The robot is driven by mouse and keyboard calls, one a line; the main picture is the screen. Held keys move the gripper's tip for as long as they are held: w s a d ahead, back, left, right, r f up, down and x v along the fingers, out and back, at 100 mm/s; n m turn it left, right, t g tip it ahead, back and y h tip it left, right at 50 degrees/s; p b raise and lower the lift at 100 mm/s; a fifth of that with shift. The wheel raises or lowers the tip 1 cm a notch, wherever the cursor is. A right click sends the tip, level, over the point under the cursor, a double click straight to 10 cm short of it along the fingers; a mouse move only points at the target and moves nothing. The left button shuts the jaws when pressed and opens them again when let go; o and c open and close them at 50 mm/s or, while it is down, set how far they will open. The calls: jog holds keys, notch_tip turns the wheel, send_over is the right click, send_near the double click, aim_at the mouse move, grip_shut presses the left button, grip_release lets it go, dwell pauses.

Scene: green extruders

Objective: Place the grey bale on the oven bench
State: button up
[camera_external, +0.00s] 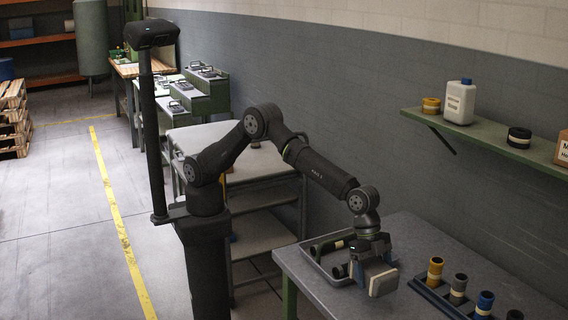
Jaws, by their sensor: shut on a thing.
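My gripper (371,266) points down over the near grey-topped bench (430,240). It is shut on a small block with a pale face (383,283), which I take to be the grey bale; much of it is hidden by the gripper. The block is low over the bench beside a grey tray (312,264), and I cannot tell whether it touches the top. No label shows which bench is the oven bench.
A dark rack (432,297) with several coloured rolls stands right of my gripper. The tray holds dark cylinders (330,240). A wall shelf (480,142) carries a white jug (459,102) and rolls. A pale-topped bench (215,136) stands behind my arm.

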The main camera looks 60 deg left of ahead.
aim_at(377, 258)
jog(key=w, duration=0.1)
jog(key=w+f, duration=0.1)
jog(key=w, duration=0.1)
jog(key=shift+d+f, duration=0.3)
jog(key=shift+f, duration=1.9)
jog(key=shift+f, duration=0.2)
jog(key=o, duration=1.7)
jog(key=shift+s+f, duration=0.1)
jog(key=shift+c, duration=0.2)
jog(key=shift+a+r, duration=0.1)
jog(key=shift+r, duration=0.25)
jog(key=v, duration=1.1)
jog(key=shift+a+r, duration=0.1)
jog(key=shift+r, duration=0.2)
